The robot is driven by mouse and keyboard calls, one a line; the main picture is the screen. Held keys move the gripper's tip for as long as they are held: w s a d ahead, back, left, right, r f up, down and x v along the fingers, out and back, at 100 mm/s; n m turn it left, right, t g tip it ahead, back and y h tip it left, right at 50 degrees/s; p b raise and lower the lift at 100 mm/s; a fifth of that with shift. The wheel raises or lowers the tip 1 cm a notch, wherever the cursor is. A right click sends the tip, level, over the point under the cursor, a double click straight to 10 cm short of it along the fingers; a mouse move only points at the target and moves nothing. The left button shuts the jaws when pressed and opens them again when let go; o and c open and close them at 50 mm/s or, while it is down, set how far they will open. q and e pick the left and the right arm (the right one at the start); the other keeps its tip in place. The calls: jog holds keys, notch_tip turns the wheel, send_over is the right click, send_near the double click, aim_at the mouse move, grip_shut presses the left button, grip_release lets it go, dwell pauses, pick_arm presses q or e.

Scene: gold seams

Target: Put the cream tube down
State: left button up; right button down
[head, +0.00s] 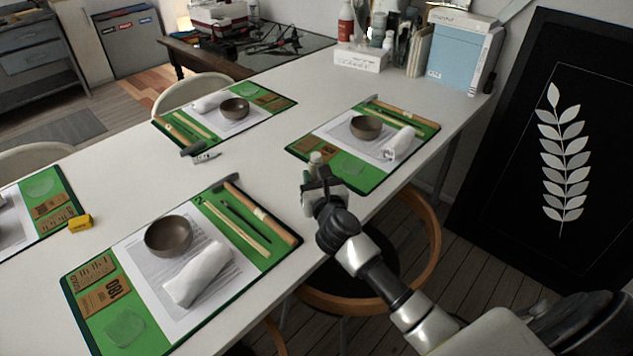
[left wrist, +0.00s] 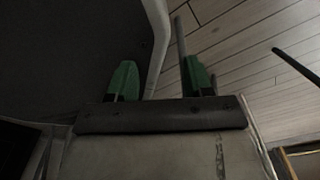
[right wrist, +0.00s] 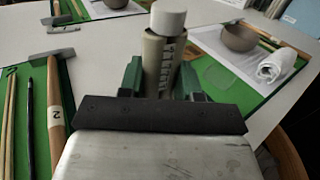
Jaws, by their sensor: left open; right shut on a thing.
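The cream tube (right wrist: 155,62) is between the green fingers of my right gripper (right wrist: 162,80) in the right wrist view, upright with a white cap on top. In the head view its pale top (head: 315,158) shows just above my right gripper (head: 323,188), over the table's right edge area between two green mats. My right gripper is shut on it. Its lower end is hidden behind the gripper, so I cannot tell whether it touches the table. My left gripper (left wrist: 155,80) is open and empty in the left wrist view, with dark surfaces and floor boards behind it.
The white table (head: 255,165) carries several green mats with bowls, rolled white cloths and tools. The near mat (head: 285,250) lies left of my right gripper, and another mat (head: 364,185) lies just beyond it. Bare table shows between them. A wooden-rimmed stool (head: 432,235) stands below the edge.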

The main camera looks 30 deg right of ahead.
jog(key=shift+s+f, duration=0.1)
jog(key=shift+f, duration=0.55)
jog(key=c, duration=0.8)
grip_release()
jog(key=shift+f, duration=0.1)
